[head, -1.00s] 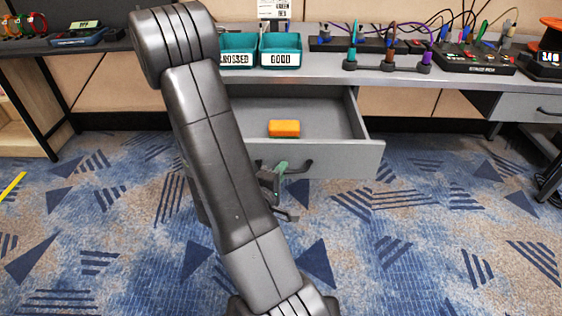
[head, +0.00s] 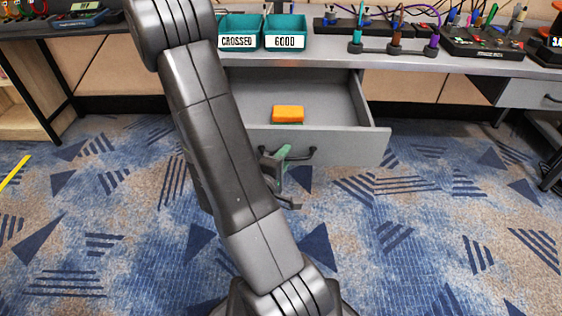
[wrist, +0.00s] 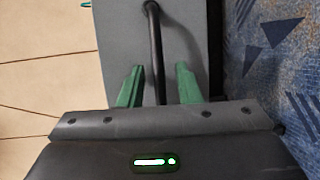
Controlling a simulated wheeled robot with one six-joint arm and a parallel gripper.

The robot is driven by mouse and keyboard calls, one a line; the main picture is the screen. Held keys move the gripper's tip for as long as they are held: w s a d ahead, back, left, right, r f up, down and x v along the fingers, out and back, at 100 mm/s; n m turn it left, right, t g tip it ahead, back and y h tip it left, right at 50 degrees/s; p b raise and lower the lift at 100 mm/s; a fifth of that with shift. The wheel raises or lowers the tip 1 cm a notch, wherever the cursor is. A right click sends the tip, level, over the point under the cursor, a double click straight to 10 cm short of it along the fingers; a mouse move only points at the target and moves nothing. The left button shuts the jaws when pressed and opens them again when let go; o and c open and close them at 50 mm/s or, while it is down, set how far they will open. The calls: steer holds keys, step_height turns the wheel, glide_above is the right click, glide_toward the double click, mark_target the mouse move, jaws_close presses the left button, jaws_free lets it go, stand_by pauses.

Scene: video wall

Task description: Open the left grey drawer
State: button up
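The left grey drawer (head: 350,145) stands pulled out from under the bench in the head view. Its dark handle (head: 310,153) is on the front panel, partly hidden by my gripper and arm. In the wrist view the handle (wrist: 154,40) is a black bar running between the two green fingers. My gripper (wrist: 159,88) is open, with one finger on each side of the bar and gaps showing. In the head view my gripper (head: 281,155) is at the drawer front, largely behind my arm.
An orange block (head: 288,113) lies inside the drawer. Teal bins (head: 285,28) and a tool rack (head: 395,50) stand on the bench (head: 330,55). Another grey drawer (head: 530,95) is shut at the far right. The patterned carpet (head: 430,230) in front is clear.

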steer(key=p+v, duration=0.2)
steer(key=v, duration=1.1)
steer(key=shift+s, duration=0.4)
steer(key=shift+a+f, duration=0.1)
stand_by(0.4)
steer(key=b+x, duration=0.1)
steer(key=x, duration=1)
steer(key=shift+w+b, duration=0.35)
steer(key=shift+b, duration=0.05)
steer(key=shift+s, duration=0.1)
stand_by(0.4)
